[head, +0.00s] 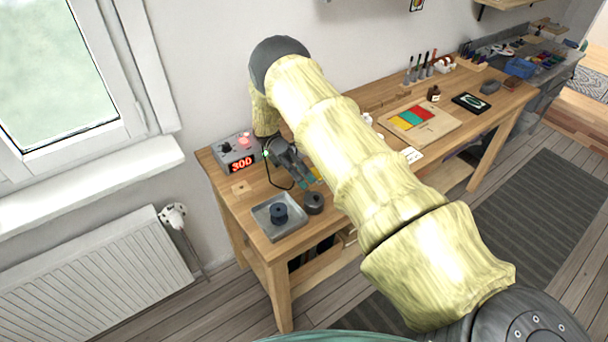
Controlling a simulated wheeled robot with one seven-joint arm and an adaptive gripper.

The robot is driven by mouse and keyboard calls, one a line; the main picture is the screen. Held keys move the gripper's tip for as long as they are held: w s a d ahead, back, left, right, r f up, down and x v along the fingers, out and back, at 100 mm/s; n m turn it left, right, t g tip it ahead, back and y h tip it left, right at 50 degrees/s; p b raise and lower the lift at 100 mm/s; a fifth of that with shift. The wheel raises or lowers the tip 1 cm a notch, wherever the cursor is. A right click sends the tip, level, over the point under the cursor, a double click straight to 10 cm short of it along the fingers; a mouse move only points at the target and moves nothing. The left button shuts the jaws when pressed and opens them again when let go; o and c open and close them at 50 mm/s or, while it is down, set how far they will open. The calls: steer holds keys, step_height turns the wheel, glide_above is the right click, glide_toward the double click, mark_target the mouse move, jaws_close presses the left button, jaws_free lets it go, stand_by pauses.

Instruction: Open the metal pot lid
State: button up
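A small dark round metal pot (314,203) stands on the near left part of the wooden workbench, beside a grey square tray. It looks closed on top, but it is too small to tell the lid from the body. Another dark, spool-shaped piece (279,213) stands in the tray (265,222); I cannot tell whether it belongs to the pot. My gripper (304,180) is above the bench, a little behind the pot and apart from it in the picture. My pale yellow arm partly covers this area. The fingers are too small and dark to show whether they are open.
A grey control box (236,153) with a red "300" display and a cable stands at the bench's back left. A board with coloured sheets (419,121), a small bottle (433,93) and upright tools lie farther right. Window and wall bound the left and back.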

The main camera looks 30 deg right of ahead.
mark_target(316, 196)
steer(key=shift+r, duration=0.1)
steer(key=shift+s+d+r+t+y+p, duration=0.1)
steer(key=shift+s+t+p, duration=0.75)
steer(key=shift+t, duration=0.7)
steer(key=shift+s+d+r+t+y+p, duration=0.1)
steer(key=shift+s+t+p, duration=0.65)
steer(key=shift+t, duration=0.75)
steer(key=shift+s+r+t+y+p, duration=0.1)
steer(key=shift+s+t+p, duration=0.5)
steer(key=shift+t+p, duration=0.7)
steer(key=shift+s+f+t+b, duration=0.3)
steer(key=shift+s+t, duration=0.1)
steer(key=shift+t, duration=0.6)
steer(key=shift+s+f+t+b, duration=0.15)
steer(key=shift+s+f+t, duration=0.2)
steer(key=shift+t, duration=0.6)
steer(key=shift+s+d+f+t+y+b, duration=0.15)
steer(key=shift+s+f+t+b, duration=0.15)
steer(key=shift+t+b, duration=0.6)
steer(key=shift+s+a+f+t+y+b, duration=0.15)
steer(key=shift+s+f+t+b, duration=0.1)
steer(key=shift+t+b, duration=0.6)
steer(key=shift+d+f+b, duration=0.1)
steer(key=shift+b, duration=0.35)
